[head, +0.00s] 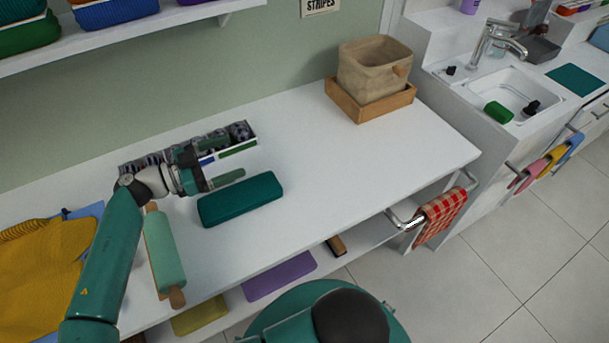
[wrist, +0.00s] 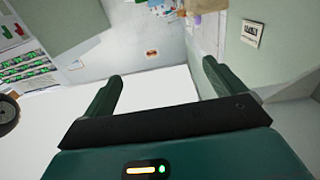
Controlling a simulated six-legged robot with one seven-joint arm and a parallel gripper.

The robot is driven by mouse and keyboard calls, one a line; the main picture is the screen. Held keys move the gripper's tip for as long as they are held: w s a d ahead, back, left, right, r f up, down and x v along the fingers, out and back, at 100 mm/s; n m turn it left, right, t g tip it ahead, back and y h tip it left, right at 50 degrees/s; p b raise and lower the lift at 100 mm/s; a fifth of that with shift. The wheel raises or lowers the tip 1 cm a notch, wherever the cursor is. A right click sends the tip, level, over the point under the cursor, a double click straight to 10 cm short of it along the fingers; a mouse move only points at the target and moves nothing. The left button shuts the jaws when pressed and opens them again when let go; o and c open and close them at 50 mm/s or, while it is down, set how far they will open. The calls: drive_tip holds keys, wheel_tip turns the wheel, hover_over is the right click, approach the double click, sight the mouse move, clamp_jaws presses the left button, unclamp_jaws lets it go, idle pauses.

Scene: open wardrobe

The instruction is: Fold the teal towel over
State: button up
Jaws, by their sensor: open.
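A teal towel (head: 240,199) lies on the white worktop as a thick, narrow, rounded block, its long side slanting up to the right. My gripper (head: 232,165) is above the worktop, just behind the towel in the head view, with its fingers pointing right. It does not appear to touch the towel. The wrist view shows my gripper (wrist: 163,74) open, with nothing between its two green fingers. The towel is not visible in the wrist view.
A green rolling pin (head: 164,252) lies left of the towel, beside a mustard cloth (head: 45,270). A divided organizer (head: 239,133) stands behind my gripper. A beige basket (head: 374,68) sits in a wooden tray (head: 370,106) at the back right. The worktop right of the towel is clear.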

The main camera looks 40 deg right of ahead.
wheel_tip(320, 180, up, 8)
drive_tip(key=shift+f, duration=0.2)
idle(0.4)
drive_tip(key=shift+s, duration=0.15)
idle(1.5)
